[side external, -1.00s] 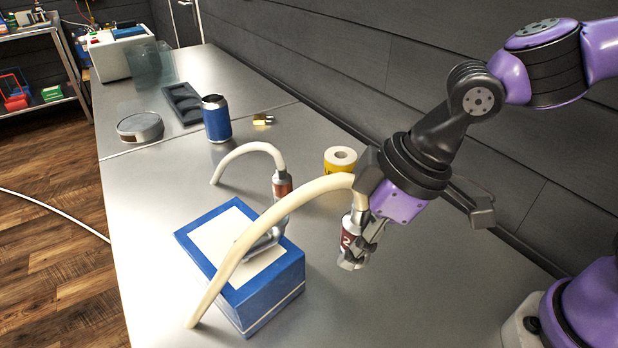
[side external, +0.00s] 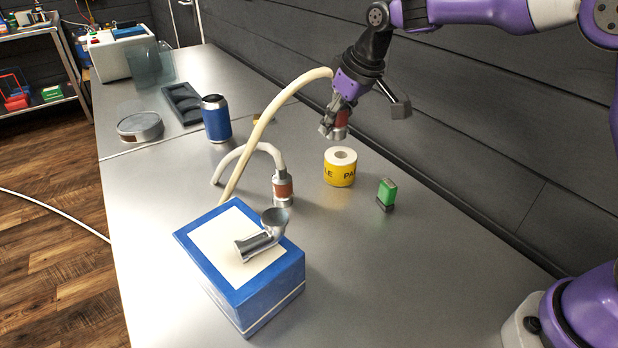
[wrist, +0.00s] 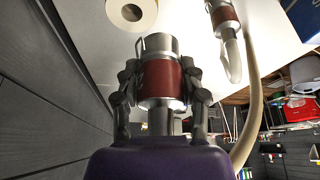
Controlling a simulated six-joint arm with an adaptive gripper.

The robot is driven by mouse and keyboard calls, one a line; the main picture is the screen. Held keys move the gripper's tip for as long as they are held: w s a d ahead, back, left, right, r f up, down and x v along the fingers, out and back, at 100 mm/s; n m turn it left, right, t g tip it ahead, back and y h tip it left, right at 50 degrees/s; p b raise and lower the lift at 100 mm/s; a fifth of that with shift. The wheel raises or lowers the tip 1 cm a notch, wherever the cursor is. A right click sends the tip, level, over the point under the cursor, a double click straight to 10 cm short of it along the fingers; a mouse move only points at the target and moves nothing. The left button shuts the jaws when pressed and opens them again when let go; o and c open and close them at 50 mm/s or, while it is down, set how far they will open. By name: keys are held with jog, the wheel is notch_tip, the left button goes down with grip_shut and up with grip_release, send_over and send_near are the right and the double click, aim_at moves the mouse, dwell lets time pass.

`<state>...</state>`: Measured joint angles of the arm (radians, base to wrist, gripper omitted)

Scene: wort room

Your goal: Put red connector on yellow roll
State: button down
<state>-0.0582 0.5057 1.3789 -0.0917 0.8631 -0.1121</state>
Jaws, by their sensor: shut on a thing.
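My gripper (side external: 338,116) is shut on the red connector (wrist: 161,80), a metal coupling with a dark red band and a cream hose. It holds the connector raised above the table, behind the yellow roll in the side view. The yellow roll (side external: 340,173), a white-cored tape roll with a yellow printed side, stands upright on the table. The connector is apart from it. In the wrist view the roll's top (wrist: 131,14) shows beyond the connector, slightly left.
A second hose connector (side external: 283,188) with an orange-brown band stands left of the roll. A blue box (side external: 262,300) bears a metal elbow fitting (side external: 262,240). A green block (side external: 387,193) stands right of the roll. A blue can (side external: 216,120) is farther back. The wall runs close behind.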

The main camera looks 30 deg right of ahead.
jog(key=w+d+f, duration=0.2)
jog(key=d, duration=0.1)
jog(key=shift+d+f, duration=0.15)
jog(key=shift+f, duration=2.05)
jog(key=shift+f, duration=0.1)
jog(key=shift+c, duration=2)
grip_release()
